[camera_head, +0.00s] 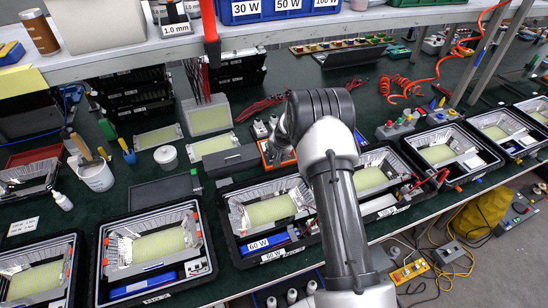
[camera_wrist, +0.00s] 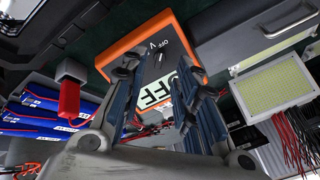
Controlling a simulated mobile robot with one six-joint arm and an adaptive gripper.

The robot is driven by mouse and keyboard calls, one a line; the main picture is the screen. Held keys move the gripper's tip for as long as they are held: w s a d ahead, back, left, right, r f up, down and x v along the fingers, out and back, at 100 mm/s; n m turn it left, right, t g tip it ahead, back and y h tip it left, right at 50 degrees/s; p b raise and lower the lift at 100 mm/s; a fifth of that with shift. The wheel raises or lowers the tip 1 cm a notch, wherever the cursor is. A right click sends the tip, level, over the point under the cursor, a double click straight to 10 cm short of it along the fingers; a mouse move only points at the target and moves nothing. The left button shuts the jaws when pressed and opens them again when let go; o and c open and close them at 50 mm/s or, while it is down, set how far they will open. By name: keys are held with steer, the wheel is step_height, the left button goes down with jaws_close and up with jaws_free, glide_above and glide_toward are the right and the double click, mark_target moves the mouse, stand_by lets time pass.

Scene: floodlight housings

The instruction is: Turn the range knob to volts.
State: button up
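The orange-cased meter (camera_wrist: 188,49) lies on the bench in front of my gripper in the wrist view. In the head view a sliver of the orange meter (camera_head: 266,157) shows beside my arm. My gripper (camera_wrist: 160,80) has its two fingers apart, over the meter's face.
A grey box (camera_head: 231,160) stands just left of the meter. Floodlight housings, such as one with a lit-yellow panel (camera_head: 152,246), line the bench's front edge. An upright panel with red leads (camera_head: 208,116) stands behind. A shelf (camera_head: 150,52) runs above the back.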

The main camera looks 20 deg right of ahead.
mark_target(273, 157)
steer(key=x, duration=0.5)
steer(key=shift+w+b, duration=0.1)
steer(key=shift+b, duration=0.3)
steer(key=shift+c, duration=0.5)
jaws_close()
